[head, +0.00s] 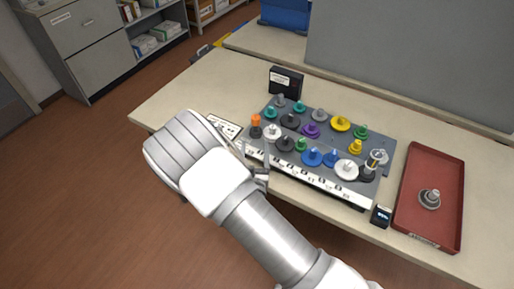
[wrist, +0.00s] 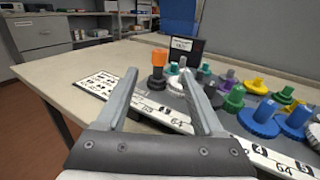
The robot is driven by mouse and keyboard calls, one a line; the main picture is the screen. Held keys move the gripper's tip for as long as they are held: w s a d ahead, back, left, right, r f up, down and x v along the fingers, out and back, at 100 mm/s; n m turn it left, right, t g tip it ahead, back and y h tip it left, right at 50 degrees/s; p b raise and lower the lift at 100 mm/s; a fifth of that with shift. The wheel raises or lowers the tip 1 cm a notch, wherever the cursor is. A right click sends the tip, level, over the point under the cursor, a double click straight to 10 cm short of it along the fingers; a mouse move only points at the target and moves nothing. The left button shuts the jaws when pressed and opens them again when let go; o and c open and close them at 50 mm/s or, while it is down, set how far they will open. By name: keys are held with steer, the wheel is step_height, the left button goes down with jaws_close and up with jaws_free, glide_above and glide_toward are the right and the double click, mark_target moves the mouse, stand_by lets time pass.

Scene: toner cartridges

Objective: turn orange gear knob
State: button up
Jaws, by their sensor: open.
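The orange knob (head: 256,120) stands upright at the left corner of the grey board (head: 322,116), on a dark round base. It also shows in the wrist view (wrist: 159,56), between my fingers in the picture and beyond their tips. My gripper (head: 256,167) is in front of the board's left end. In the wrist view my gripper (wrist: 158,80) is open, with nothing between its two fingers. Its fingers point toward the orange knob and look apart from it.
Several coloured gears stand close to the orange knob, including a white gear (head: 271,131) and a dark gear (head: 285,143). A black box (head: 286,82) stands behind the board. A red tray (head: 447,165) lies at the right. The table's left part (head: 190,95) is clear.

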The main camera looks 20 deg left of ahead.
steer(key=shift+s+d, duration=0.15)
steer(key=shift+s, duration=0.3)
stand_by(0.4)
